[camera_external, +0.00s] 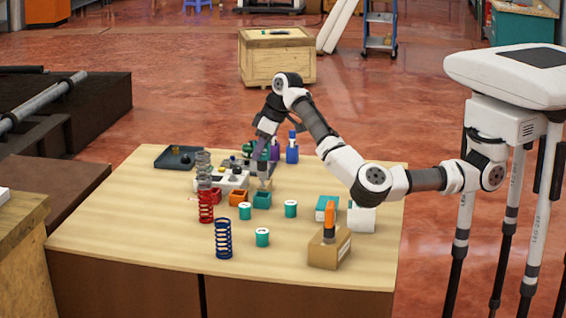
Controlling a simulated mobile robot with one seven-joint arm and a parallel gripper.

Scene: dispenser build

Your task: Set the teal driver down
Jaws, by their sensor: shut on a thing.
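Springs, red (206,207) and blue (223,239), and teal-labelled cans (262,237) stand in front. Purple and blue bottles (292,150) stand behind. The front left tabletop is clear.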

